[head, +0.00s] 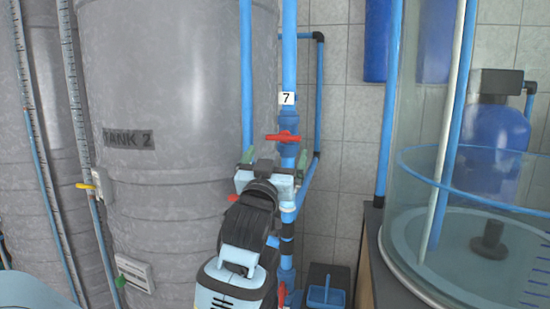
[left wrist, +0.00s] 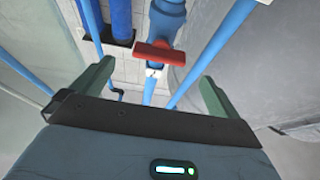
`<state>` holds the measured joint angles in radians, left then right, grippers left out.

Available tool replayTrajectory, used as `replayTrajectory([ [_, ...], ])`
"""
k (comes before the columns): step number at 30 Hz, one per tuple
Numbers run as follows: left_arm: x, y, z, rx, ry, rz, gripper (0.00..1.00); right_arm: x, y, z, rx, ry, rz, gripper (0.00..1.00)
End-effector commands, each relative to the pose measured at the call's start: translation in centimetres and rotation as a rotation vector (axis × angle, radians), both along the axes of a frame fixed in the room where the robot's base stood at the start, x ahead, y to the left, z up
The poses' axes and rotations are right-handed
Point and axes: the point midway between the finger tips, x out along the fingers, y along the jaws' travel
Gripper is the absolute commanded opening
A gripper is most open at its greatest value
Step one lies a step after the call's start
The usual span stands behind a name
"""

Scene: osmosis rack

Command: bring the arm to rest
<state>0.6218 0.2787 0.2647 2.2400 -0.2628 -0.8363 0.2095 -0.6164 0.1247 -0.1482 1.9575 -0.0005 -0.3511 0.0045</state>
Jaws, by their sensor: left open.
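My left arm reaches up from the bottom of the head view. Its gripper (head: 276,158) is just below a red valve handle (head: 283,137) on the blue vertical pipe marked 7 (head: 288,98). In the left wrist view the two greenish fingers of the gripper (left wrist: 154,84) stand wide apart with nothing between them. The red handle (left wrist: 160,53) lies ahead of the fingers, crosswise on its pipe, and appears clear of them. My right gripper is in neither view.
A large grey tank labelled TANK 2 (head: 185,95) stands left of the pipes. A clear round tank (head: 420,215) stands at the right on a dark-topped bench (head: 372,232). Thin pipes run close to my gripper.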

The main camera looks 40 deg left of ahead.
Motion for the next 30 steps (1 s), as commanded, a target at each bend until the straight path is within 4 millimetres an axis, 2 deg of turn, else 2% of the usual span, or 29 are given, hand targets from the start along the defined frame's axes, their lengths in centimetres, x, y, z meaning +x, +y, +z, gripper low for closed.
replayTrajectory([
  [12, 0.0, 0.0, -0.1, 0.000, 0.001, -0.001, 1.00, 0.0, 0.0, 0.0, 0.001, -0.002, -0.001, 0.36],
  [14, 0.2, -0.2, -0.5, 0.001, 0.011, -0.005, 1.00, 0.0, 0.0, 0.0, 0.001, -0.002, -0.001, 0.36],
  [16, 0.8, -0.6, -1.9, 0.005, 0.041, -0.018, 1.00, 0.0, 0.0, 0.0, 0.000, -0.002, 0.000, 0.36],
  [17, 1.1, -0.9, -2.9, 0.008, 0.060, -0.027, 1.00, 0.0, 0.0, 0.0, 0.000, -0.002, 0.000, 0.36],
  [20, 2.4, -2.5, -7.6, 0.021, 0.151, -0.072, 1.00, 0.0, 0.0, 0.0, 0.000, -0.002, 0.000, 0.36],
  [24, 3.5, -5.3, -16.3, 0.034, 0.305, -0.158, 1.00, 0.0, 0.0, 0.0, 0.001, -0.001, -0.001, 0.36],
  [26, 3.4, -6.6, -20.0, 0.036, 0.367, -0.194, 1.00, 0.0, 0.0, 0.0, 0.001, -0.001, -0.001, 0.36],
  [27, 3.2, -7.5, -22.5, 0.035, 0.410, -0.218, 1.00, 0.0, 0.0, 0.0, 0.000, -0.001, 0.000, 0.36],
  [30, 2.0, -9.6, -28.6, 0.027, 0.510, -0.280, 1.00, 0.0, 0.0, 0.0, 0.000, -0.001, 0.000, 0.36],
])
